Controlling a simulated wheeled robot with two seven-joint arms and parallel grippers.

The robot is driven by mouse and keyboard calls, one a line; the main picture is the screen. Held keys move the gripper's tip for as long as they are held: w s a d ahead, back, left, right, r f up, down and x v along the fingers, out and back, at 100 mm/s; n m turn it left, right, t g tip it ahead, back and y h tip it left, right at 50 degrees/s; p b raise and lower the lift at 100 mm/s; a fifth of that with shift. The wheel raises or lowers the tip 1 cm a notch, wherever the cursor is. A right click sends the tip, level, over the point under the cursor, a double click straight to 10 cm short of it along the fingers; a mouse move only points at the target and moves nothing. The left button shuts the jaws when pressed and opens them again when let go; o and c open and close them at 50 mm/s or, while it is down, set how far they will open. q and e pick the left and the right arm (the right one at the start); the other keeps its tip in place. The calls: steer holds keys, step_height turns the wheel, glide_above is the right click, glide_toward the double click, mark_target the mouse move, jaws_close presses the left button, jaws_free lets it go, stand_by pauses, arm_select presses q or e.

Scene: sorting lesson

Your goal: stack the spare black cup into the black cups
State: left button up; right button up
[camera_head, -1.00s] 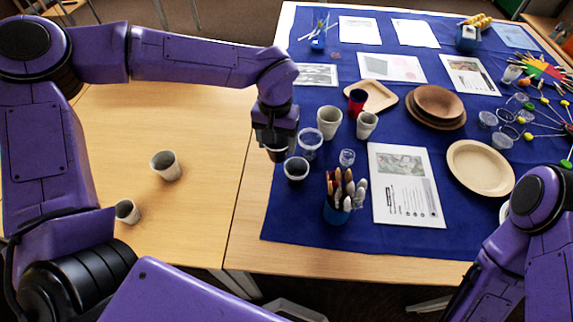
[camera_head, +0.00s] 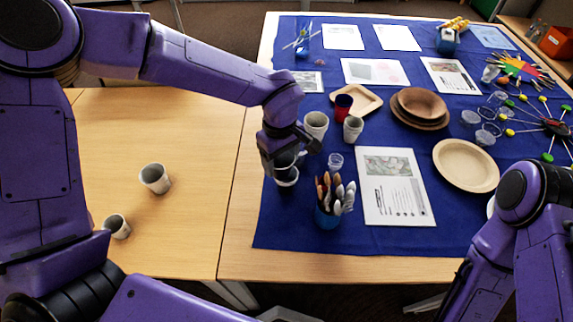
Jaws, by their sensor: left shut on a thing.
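My left gripper (camera_head: 284,145) is shut on a dark cup (camera_head: 285,160), the spare black cup, at the left side of the blue cloth. The held cup is directly over the black cups (camera_head: 287,179), which stand upright on the cloth with a pale rim showing. The held cup overlaps their mouth in the picture; I cannot tell whether it is inside or just above. The gripper hides much of the held cup. My right arm is at the lower right, and its gripper is out of view.
A pot of brushes (camera_head: 328,214) stands just in front, and a small clear cup (camera_head: 335,161) to the right. Pale cups (camera_head: 316,124) and a red-and-blue cup (camera_head: 343,105) stand behind. Two loose cups (camera_head: 154,179) are on the bare wooden table (camera_head: 190,120) to the left.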

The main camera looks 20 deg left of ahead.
mark_target(286, 160)
arm_select(q)
steer(key=w+f, duration=0.3)
steer(key=f, duration=0.1)
steer(key=shift+w+f+p, duration=0.35)
steer(key=shift+w+f, duration=0.05)
steer(key=f, duration=0.3)
steer(key=shift+w+f, duration=0.2)
steer(key=shift+f, duration=0.1)
steer(key=shift+s+f, duration=0.1)
